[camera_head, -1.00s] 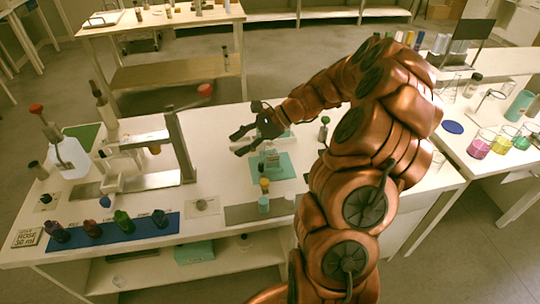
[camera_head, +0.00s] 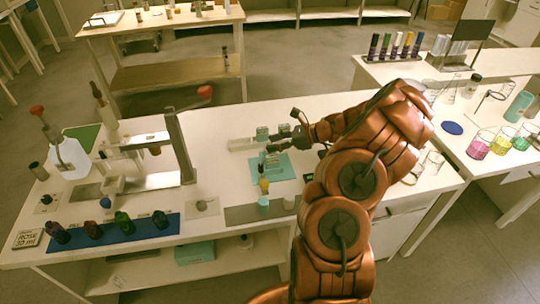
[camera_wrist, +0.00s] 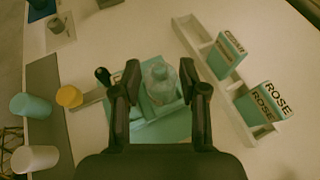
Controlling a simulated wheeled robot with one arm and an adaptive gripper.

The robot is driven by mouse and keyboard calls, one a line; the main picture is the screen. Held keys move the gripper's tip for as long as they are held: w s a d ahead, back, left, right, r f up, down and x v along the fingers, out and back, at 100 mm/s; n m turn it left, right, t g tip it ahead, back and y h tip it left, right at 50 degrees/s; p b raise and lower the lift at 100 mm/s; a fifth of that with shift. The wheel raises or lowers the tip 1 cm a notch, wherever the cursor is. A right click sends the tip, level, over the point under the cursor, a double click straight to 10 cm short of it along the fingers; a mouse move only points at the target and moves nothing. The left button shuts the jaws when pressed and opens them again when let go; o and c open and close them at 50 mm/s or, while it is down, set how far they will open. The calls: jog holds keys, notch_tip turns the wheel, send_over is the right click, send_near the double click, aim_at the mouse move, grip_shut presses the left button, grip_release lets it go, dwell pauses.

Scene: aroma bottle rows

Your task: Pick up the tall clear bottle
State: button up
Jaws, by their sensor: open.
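A clear bottle (camera_wrist: 160,84), which I take for the tall clear one, stands on a teal mat (camera_wrist: 150,131). In the head view the bottle (camera_head: 272,159) is small and partly covered by my gripper (camera_head: 284,136). In the wrist view my gripper (camera_wrist: 160,92) is open, with one dark finger on each side of the bottle. The bottle's top shows between the fingertips, and its lower part is partly hidden. I see no clear contact, and I cannot tell how far the fingertips are above or beside it.
A yellow-topped item (camera_wrist: 69,96) and a teal cup (camera_wrist: 33,105) are at left. A metal press stand (camera_head: 180,150) stands further left in the head view.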

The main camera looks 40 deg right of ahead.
aim_at(267, 144)
jog(key=x, duration=0.4)
jog(key=shift+w+a+p, duration=0.2)
jog(key=shift+a+p, duration=0.05)
jog(key=shift+p, duration=0.15)
grip_shut()
